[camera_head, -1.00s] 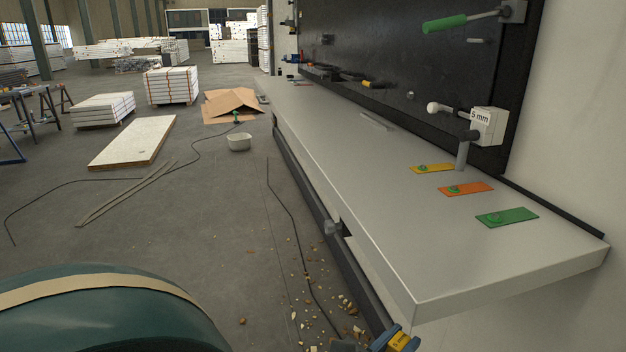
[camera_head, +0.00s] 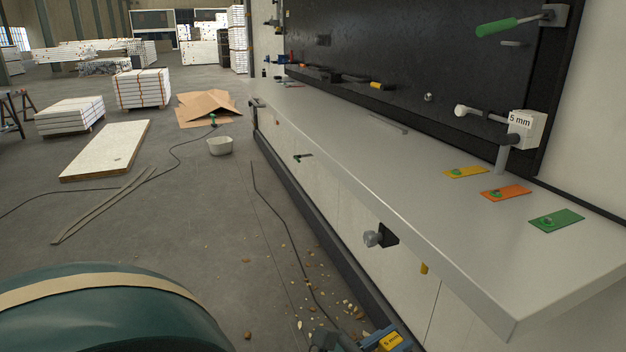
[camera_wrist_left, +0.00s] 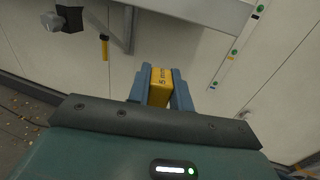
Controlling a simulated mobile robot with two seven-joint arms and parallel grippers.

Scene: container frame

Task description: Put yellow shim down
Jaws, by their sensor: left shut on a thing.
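My left gripper (camera_head: 383,339) is at the bottom edge of the head view, in front of the workbench and lower than its top. Its blue fingers are shut on a yellow shim block (camera_head: 391,341) with dark lettering that looks like "5 mm". In the left wrist view the yellow shim (camera_wrist_left: 160,87) sits between the two blue fingers (camera_wrist_left: 160,90), clear of any surface. The grey bench top (camera_head: 440,225) has a bare front part. My right gripper is not in view.
Flat yellow (camera_head: 466,172), orange (camera_head: 507,192) and green (camera_head: 556,220) plates lie on the bench's right part. A grey knob (camera_head: 374,239) juts from the bench front. Debris (camera_head: 335,300) litters the floor.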

